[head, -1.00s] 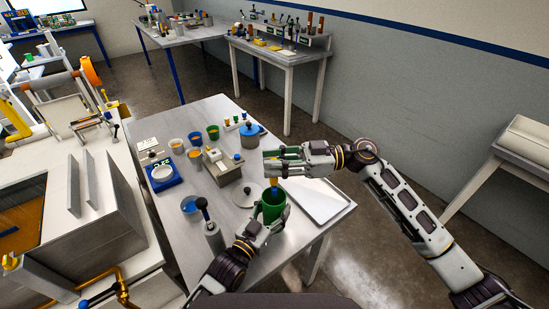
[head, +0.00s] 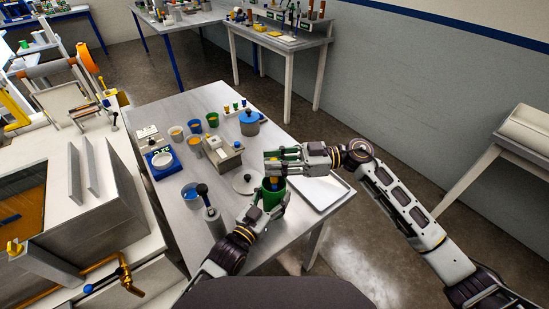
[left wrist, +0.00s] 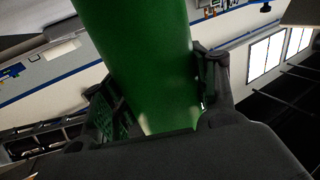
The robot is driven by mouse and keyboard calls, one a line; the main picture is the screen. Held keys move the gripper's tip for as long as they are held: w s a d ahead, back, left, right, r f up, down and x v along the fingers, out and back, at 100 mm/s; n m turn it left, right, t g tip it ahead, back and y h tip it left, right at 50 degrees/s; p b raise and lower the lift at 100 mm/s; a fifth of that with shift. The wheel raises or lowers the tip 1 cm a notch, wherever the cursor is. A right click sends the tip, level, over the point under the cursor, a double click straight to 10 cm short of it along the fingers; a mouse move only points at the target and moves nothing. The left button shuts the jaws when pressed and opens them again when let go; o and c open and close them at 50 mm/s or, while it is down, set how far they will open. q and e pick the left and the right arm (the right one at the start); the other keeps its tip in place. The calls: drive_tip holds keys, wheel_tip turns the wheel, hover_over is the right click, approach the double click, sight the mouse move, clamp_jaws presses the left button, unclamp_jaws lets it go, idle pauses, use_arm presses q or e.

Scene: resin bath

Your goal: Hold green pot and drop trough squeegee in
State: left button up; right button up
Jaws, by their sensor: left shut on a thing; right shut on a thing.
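The green pot (head: 272,196) is upright near the table's front right part. My left gripper (head: 266,211) is shut on its side, and the left wrist view shows the green pot (left wrist: 150,70) between the two fingers. My right gripper (head: 279,160) is just above the pot's mouth, shut on the trough squeegee (head: 271,181). Only a small orange and dark part of the squeegee shows, at the pot's opening. Its lower end is hidden by the pot, and the fingers cover its upper part.
A white tray (head: 318,193) lies right of the pot. A round lid (head: 246,183), a grey canister with a dark-handled tool (head: 213,221) and a blue cup (head: 190,193) stand to the left. A blue pot (head: 249,123) and several cups are farther back.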

drive_tip(key=shift+f, duration=2.35)
drive_tip(key=o, duration=1.1)
drive_tip(key=shift+d, duration=0.1)
drive_tip(key=w+d, duration=0.1)
drive_tip(key=d, duration=1)
drive_tip(key=shift+d, duration=0.35)
drive_tip(key=shift+w, duration=0.1)
